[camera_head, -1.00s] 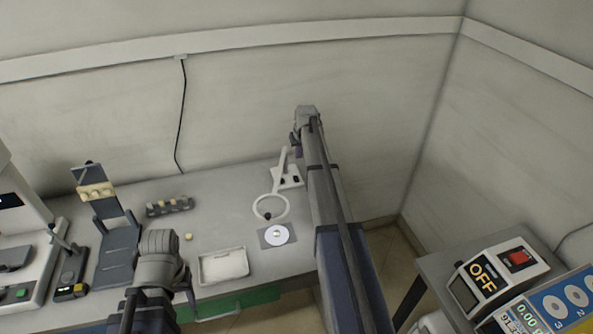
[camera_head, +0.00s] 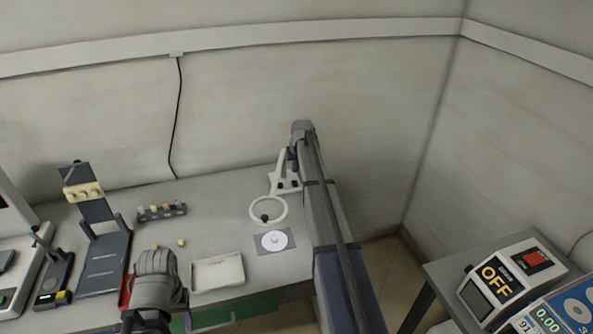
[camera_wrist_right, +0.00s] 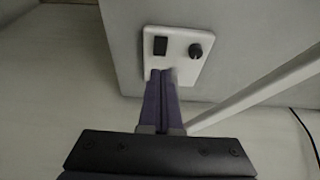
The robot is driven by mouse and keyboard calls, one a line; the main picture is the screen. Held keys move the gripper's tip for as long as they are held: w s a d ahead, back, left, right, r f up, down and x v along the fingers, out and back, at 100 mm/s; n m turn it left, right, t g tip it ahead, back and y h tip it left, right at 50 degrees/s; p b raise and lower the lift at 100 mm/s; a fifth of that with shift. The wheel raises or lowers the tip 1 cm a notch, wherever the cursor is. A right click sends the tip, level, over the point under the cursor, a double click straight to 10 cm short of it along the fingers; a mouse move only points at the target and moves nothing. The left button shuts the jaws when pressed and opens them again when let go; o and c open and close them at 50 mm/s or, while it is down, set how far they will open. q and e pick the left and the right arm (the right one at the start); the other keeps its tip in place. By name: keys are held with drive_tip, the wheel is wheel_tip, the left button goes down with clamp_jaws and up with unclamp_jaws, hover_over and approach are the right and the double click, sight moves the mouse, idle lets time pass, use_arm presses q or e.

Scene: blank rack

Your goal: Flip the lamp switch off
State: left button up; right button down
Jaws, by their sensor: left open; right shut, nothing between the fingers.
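The lamp (camera_head: 268,210) has a white ring head and a white base on the bench, partly behind my right arm. In the right wrist view its white base plate (camera_wrist_right: 180,68) carries a black rocker switch (camera_wrist_right: 160,45) at left and a round black knob (camera_wrist_right: 196,50) at right. The lamp's pale arm (camera_wrist_right: 260,97) runs off to the right. My right gripper (camera_wrist_right: 161,72) is shut and empty, its tips at the plate's near edge, just below the switch; I cannot tell whether they touch. My left gripper (camera_head: 155,272) is open, far left of the lamp; its fingertips are hard to make out.
A white tray (camera_head: 217,273) and a grey square with a white disc (camera_head: 273,241) lie near the bench front. A dark rack (camera_head: 161,211) and a phone-like stand (camera_head: 103,262) are left. A box marked OFF with a red button (camera_head: 532,261) stands on the right-hand table.

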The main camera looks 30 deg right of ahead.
sight(294, 182)
drive_tip(key=b+x, duration=0.1)
drive_tip(key=x, duration=0.1)
drive_tip(key=b+x, duration=0.3)
drive_tip(key=x, duration=0.1)
drive_tip(key=shift+s+b, duration=0.35)
drive_tip(key=shift+s, duration=0.05)
drive_tip(key=shift+w+f, duration=0.1)
drive_tip(key=shift+w, duration=0.15)
drive_tip(key=shift+g, duration=0.3)
drive_tip(key=shift+s+a+f, duration=0.1)
drive_tip(key=shift+s, duration=0.15)
drive_tip(key=shift+s, duration=0.1)
